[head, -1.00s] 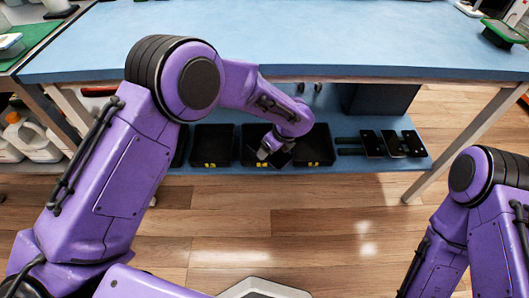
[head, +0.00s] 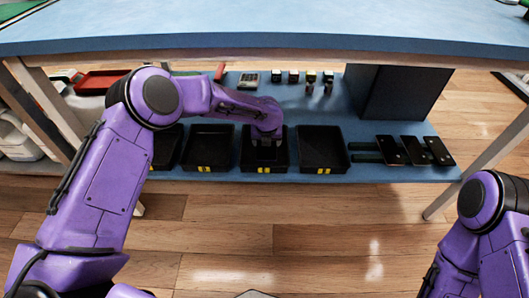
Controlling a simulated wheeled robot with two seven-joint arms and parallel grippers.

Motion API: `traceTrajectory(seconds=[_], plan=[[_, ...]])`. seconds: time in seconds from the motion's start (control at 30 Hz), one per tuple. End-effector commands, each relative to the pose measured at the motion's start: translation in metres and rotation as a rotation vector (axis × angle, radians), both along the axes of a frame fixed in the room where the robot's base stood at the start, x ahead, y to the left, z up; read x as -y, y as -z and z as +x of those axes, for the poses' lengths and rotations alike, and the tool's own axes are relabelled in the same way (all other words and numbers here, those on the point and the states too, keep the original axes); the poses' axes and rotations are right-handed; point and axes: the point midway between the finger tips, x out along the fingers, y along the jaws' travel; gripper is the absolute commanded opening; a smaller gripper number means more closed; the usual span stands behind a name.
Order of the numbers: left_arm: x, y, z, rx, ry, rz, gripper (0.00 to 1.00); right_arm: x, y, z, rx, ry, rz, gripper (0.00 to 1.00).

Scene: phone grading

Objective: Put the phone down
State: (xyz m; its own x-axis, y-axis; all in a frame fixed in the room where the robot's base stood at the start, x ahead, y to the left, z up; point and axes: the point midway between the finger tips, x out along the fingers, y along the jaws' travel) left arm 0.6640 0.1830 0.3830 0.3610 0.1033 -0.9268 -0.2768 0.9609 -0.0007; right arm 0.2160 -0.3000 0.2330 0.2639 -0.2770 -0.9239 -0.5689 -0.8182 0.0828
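My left arm reaches under the table to the lower shelf. Its wrist is above a black tray (head: 264,170) with yellow marks on its front. My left gripper (head: 266,152) points down into this tray. Its fingers are dark and small against the black tray, so I cannot tell whether they are open or shut. No phone can be made out clearly in the gripper or tray. Three dark phones lie at the right of the shelf: one (head: 390,151), a middle one (head: 413,151) and a right one (head: 439,151). My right gripper is out of view.
More black trays stand in the row, one to the right (head: 323,150) and one to the left (head: 208,148). A dark box (head: 395,95) stands behind the phones. The blue tabletop (head: 270,25) overhangs the shelf (head: 350,172). Small items sit behind the trays.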

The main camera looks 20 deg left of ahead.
Motion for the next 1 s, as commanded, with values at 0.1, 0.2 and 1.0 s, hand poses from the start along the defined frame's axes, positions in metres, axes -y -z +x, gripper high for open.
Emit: traceTrajectory(seconds=[0.1,0.2,1.0], plan=[[-0.005,0.009,0.003,0.000,-0.001,0.000,0.37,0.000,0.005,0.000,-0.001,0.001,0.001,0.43],[-0.011,0.024,0.006,-0.001,-0.001,-0.001,0.37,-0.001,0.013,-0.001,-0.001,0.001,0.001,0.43],[-0.010,0.045,0.006,0.001,-0.001,0.000,0.99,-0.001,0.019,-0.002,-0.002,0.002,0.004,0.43]])
